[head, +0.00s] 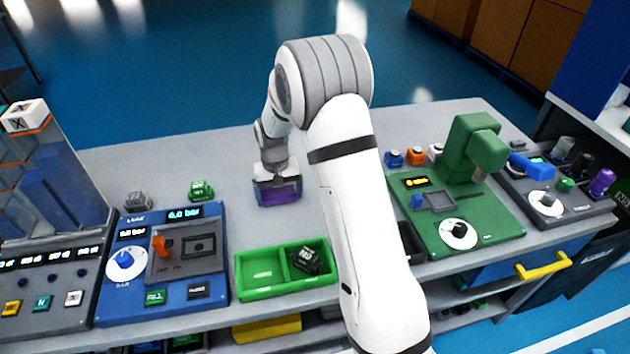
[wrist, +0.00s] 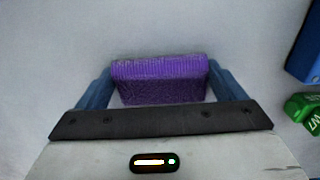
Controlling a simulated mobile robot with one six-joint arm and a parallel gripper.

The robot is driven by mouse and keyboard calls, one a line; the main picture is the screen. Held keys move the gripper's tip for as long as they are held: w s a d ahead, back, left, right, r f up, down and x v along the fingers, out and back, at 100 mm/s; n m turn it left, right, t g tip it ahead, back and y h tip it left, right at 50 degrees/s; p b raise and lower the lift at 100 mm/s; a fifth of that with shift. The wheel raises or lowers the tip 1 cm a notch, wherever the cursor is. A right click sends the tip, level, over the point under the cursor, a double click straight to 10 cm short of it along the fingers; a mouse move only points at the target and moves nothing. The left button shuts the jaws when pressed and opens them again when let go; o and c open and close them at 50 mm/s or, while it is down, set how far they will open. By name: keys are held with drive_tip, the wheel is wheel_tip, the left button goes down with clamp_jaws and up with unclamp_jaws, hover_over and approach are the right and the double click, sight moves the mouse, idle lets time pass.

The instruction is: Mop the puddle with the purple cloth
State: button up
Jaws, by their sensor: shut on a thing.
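My gripper (head: 277,190) is over the back middle of the grey table (head: 220,158), pointing down. It is shut on the purple cloth (wrist: 160,82), a thick, ribbed pad held between the two blue fingers in the wrist view. In the head view the cloth shows low between the fingers, at or just above the table; I cannot tell whether it touches. I cannot make out the puddle in either view; my arm and gripper hide part of the table.
A green two-part tray (head: 262,272) with a dark block stands in front. A green block (head: 201,190) and dark block (head: 137,202) lie left, behind the blue panel (head: 112,300). A green machine (head: 470,150) and small coloured blocks stand right. The table behind my gripper looks clear.

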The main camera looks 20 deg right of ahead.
drive_tip(key=shift+a+r+p, duration=0.2)
drive_tip(key=shift+r+p, duration=0.1)
drive_tip(key=shift+p, duration=0.1)
drive_tip(key=shift+d+r+p, duration=0.1)
drive_tip(key=shift+r+p, duration=1.8)
drive_tip(key=shift+r, duration=1.9)
drive_tip(key=shift+r, duration=0.1)
